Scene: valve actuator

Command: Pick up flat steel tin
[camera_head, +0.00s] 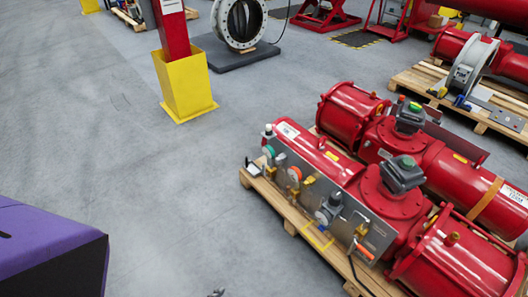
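I cannot make out a flat steel tin anywhere in the head view. Neither of my grippers can be made out. A tiny dark grey tip (217,293) shows at the bottom edge, too cut off to tell what it is.
Red valve actuators (395,180) lie on a wooden pallet (290,218) at the right. A red post in a yellow guard (186,88) stands at the upper middle. A purple and black block (50,245), unclear what, fills the lower left. Grey floor (150,170) between them is clear.

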